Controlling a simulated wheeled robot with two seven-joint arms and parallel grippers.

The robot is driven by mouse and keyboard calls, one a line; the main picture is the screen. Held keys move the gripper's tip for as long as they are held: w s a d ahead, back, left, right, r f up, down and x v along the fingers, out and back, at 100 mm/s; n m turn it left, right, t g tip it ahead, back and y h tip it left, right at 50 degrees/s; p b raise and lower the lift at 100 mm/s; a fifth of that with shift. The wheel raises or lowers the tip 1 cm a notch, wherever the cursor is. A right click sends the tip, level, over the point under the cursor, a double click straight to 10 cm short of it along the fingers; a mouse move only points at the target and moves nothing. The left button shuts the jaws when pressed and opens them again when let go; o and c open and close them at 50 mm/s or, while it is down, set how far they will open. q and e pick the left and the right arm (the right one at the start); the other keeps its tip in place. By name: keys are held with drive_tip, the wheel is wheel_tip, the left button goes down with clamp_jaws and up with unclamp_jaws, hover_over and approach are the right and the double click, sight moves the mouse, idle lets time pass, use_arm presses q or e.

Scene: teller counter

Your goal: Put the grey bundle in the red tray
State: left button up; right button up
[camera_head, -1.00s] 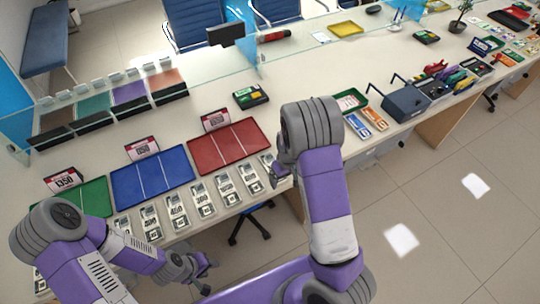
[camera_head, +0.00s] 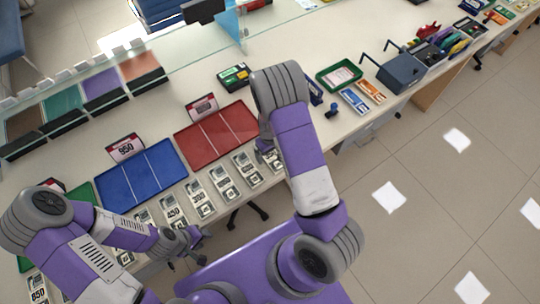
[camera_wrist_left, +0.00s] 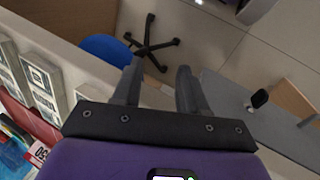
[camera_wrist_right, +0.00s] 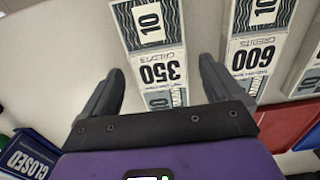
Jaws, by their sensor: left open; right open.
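The red tray (camera_head: 197,150) lies on the counter, right of the blue tray, with no bundle visible in it. Several grey-white printed bundles, such as one (camera_head: 247,170), lie in a row along the front edge; I cannot tell which is the grey bundle. My right gripper (camera_head: 266,147) is at the row's right end, partly hidden by its arm. In the right wrist view its open fingers (camera_wrist_right: 160,66) point at a bundle marked 350 (camera_wrist_right: 153,30), beside one marked 600 (camera_wrist_right: 252,50). My left gripper (camera_head: 192,243) is open and empty beyond the front edge, over the floor (camera_wrist_left: 225,35).
The blue tray (camera_head: 140,178) lies left of the red one, with small price signs (camera_head: 125,148) behind. A dark device (camera_head: 234,77) and a green tray (camera_head: 339,75) are farther right. A glass screen (camera_head: 229,25) stands at the back.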

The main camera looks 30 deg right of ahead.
drive_tip(key=shift+f, duration=0.25)
drive_tip(key=c, duration=1.3)
